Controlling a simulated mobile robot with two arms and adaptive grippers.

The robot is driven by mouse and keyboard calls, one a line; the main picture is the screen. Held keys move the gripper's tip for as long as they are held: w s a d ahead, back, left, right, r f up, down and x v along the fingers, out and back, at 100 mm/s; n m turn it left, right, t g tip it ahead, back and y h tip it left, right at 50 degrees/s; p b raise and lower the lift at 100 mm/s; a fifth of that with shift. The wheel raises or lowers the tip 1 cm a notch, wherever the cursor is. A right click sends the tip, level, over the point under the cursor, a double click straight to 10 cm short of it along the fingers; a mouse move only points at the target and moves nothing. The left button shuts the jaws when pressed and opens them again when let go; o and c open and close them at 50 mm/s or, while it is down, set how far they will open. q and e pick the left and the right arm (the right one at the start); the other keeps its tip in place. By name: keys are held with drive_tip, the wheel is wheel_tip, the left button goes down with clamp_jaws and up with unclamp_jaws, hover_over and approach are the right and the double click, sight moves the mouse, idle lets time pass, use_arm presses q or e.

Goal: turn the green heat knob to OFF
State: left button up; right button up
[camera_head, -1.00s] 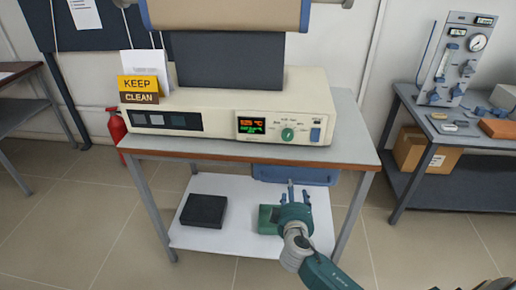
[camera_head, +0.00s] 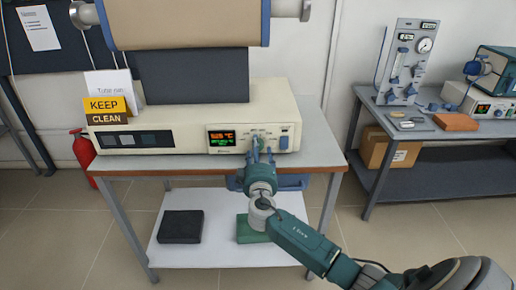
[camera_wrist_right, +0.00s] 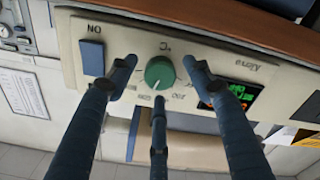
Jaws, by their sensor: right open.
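The green heat knob (camera_wrist_right: 160,73) is on the cream front panel of the furnace control unit (camera_head: 190,103). In the head view my right gripper (camera_head: 258,153) is in front of the panel and largely covers the knob. In the right wrist view my right gripper (camera_wrist_right: 158,82) is open. Its fingers spread around the knob's place in the picture, and I cannot tell whether any touches it. The knob's pale pointer line shows at its lower edge. A lit display (camera_head: 222,139) and a blue switch (camera_wrist_right: 92,58) sit on either side of the knob. My left gripper is not in view.
The unit stands on a table with a lower shelf (camera_head: 215,254), which holds a black block (camera_head: 180,226) and a green block (camera_head: 250,230). A KEEP CLEAN sign (camera_head: 106,109) stands on the unit's left. Another bench (camera_head: 440,160) with instruments is at right.

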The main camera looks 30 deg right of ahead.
drive_tip(key=shift+w+d, duration=0.2)
drive_tip(key=shift+w, duration=0.05)
drive_tip(key=c, duration=1.1)
drive_tip(key=shift+c, duration=0.2)
